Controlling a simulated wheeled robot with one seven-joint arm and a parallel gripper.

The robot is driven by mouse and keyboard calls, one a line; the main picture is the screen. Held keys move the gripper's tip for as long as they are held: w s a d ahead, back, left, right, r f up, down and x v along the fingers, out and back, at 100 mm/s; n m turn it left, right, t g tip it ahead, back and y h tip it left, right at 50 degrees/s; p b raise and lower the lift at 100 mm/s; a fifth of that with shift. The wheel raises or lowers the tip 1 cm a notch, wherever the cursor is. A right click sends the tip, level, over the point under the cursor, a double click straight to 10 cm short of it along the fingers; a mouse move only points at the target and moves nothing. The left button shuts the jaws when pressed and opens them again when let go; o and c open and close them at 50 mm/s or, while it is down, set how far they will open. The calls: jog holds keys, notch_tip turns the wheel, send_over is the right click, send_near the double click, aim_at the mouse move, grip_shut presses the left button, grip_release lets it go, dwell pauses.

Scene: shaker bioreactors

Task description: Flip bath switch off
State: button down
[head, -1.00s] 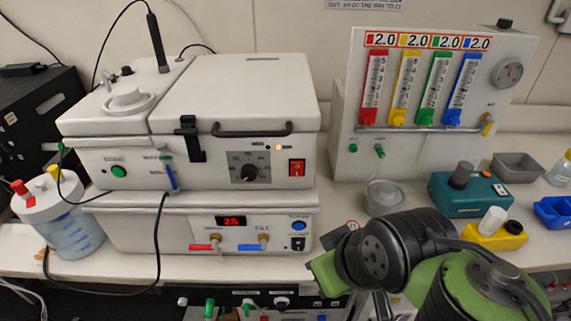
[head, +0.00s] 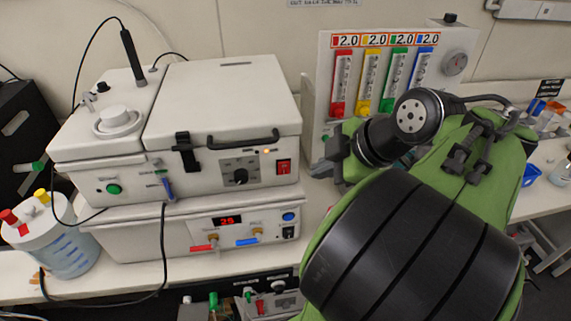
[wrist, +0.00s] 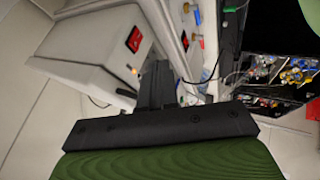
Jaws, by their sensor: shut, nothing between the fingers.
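The lower white unit (head: 135,240) has a red 25 display, red and blue levers and a small black rocker switch (head: 289,232) at its right end, under a blue button. The upper white unit (head: 220,103) has a larger red rocker switch (head: 284,167); this red switch also shows in the wrist view (wrist: 134,39). Which way the black switch is set is too small to tell. My gripper (head: 322,168) is shut and empty, just right of the upper unit. In the wrist view my gripper (wrist: 157,85) points toward the stacked units, apart from both switches.
A gas panel (head: 321,90) with coloured flow tubes stands behind my gripper, partly hidden by my arm. A bottle (head: 65,243) with coloured caps stands at the left. A cable hangs before the lower unit. The bench strip before it is mostly clear.

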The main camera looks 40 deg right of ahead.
aim_at(281, 171)
jog(key=w+f, duration=0.2)
jog(key=w, duration=0.1)
jog(key=w+d+f+b, duration=0.1)
jog(key=w+f, duration=0.1)
jog(key=w, duration=0.1)
jog(key=w+f, duration=0.3)
jog(key=shift+w+d+f+b, duration=0.1)
jog(key=shift+w+d+b, duration=0.2)
jog(key=shift+d+b, duration=0.1)
jog(key=shift+a, duration=0.1)
jog(key=shift+w+r+p, duration=0.2)
jog(key=shift+r+p, duration=0.05)
jog(key=shift+p, duration=0.45)
jog(key=shift+w+d+f+g, duration=0.1)
jog(key=shift+d+f+g, duration=0.05)
jog(key=shift+d+g, duration=0.15)
jog(key=shift+a, duration=0.1)
